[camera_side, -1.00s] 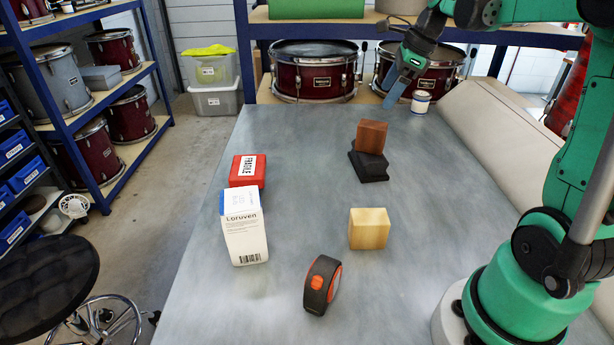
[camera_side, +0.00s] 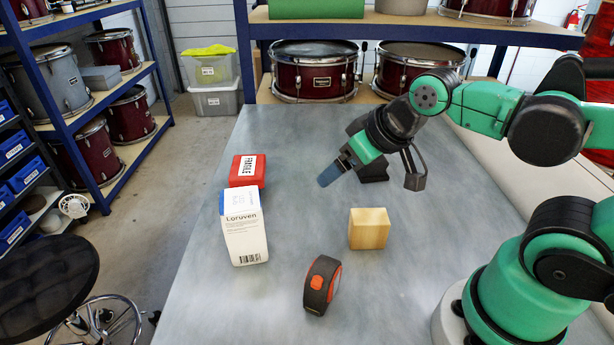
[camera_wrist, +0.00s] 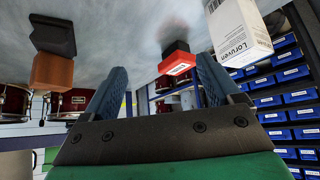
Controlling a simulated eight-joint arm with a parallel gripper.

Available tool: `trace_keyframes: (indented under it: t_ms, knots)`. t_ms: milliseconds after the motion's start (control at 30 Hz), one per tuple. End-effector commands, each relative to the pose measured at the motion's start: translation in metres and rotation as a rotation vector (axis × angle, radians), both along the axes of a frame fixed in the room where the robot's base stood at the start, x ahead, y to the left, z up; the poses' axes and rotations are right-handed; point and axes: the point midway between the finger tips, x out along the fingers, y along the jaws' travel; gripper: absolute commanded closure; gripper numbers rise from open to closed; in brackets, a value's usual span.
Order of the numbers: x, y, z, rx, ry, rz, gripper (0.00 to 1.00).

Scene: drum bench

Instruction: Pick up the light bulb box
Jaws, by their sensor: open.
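The light bulb box appears to be the white carton marked "Loruven" (camera_side: 245,230), with a blue-edged top, standing upright on the left of the bench. It also shows at the top right of the wrist view (camera_wrist: 240,32). My gripper (camera_side: 328,176) is above the bench, to the right of the carton and higher in the side view, well apart from it. In the wrist view its two blue fingers (camera_wrist: 161,62) are spread, with nothing held between them.
A red "FRAGILE" box (camera_side: 247,170) sits just behind the carton. A pale wooden block (camera_side: 369,228) and a black-and-orange tape measure (camera_side: 321,285) stand to the right.

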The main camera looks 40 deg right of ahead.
Motion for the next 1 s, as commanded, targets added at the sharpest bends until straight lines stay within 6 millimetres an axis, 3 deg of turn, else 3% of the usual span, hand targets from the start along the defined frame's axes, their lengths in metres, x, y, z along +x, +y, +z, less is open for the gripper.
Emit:
trace_keyframes:
  t_ms: [400, 500, 767, 1000]
  knots:
    - [0.000, 0.000, 0.000, 0.002, 0.001, -0.003, 0.16]
    - [0.000, 0.000, 0.000, 0.002, 0.001, -0.003, 0.00]
    - [0.001, 0.001, -0.001, 0.007, 0.005, 0.007, 0.00]
    - [0.023, 0.025, -0.015, 0.094, 0.025, 0.242, 0.00]
